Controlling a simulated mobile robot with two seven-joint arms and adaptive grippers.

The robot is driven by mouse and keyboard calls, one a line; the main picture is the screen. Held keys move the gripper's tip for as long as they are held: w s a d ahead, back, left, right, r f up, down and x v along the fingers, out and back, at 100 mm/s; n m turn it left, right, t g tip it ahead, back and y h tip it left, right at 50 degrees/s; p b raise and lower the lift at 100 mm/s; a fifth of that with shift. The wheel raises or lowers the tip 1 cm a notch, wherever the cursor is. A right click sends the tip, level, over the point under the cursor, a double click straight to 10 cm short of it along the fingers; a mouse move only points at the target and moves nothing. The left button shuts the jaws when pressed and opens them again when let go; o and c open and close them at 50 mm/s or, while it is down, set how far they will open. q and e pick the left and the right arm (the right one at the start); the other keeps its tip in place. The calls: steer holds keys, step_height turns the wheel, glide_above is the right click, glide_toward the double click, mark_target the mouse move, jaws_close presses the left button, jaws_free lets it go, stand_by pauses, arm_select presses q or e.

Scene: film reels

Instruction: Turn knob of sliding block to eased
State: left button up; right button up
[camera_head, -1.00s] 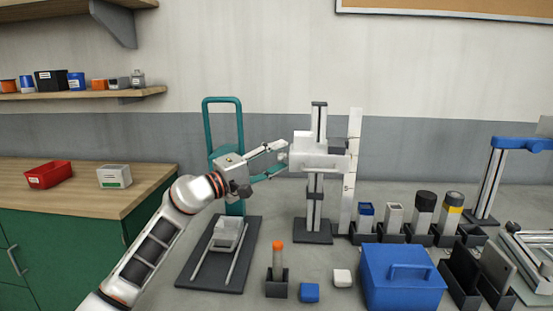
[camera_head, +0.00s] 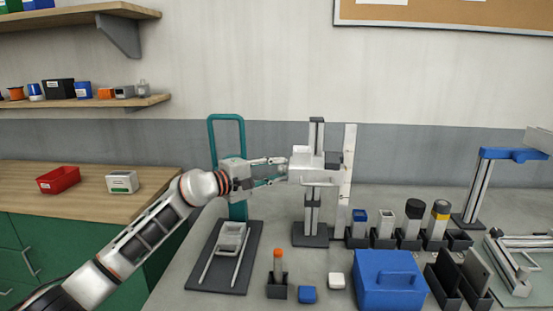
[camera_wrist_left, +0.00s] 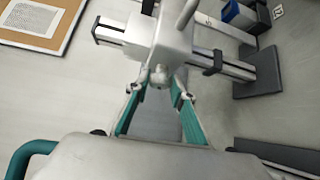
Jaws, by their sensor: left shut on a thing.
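The sliding block (camera_head: 314,172) is a pale grey block on an upright grey rail stand (camera_head: 312,212), and it fills the upper middle of the left wrist view (camera_wrist_left: 172,42). Its small grey knob (camera_wrist_left: 158,75) faces my left gripper. My left gripper (camera_head: 286,171), with teal fingers, reaches the block's left side. It is shut on the knob; the fingers lie either side of it in the left wrist view (camera_wrist_left: 162,86). The knob is too small in the head view to read its setting. My right gripper is not in view.
A pale upright scale (camera_head: 347,185) stands right of the rail. A teal frame (camera_head: 211,140) stands behind my left arm. A blue box (camera_head: 388,285), an orange-topped item (camera_head: 278,262) and several holders stand in front and right.

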arm_select(q)
steer(key=shift+r+n+g+y+p, duration=0.1)
steer(key=shift+n+g+y+p, duration=0.5)
steer(key=shift+n+g+p, duration=0.55)
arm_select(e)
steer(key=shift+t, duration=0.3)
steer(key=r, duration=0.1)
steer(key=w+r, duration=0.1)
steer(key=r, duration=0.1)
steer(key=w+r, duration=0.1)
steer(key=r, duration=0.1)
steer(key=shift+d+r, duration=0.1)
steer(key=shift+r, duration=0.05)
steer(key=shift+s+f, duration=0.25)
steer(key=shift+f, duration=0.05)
arm_select(q)
steer(key=o, duration=1.1)
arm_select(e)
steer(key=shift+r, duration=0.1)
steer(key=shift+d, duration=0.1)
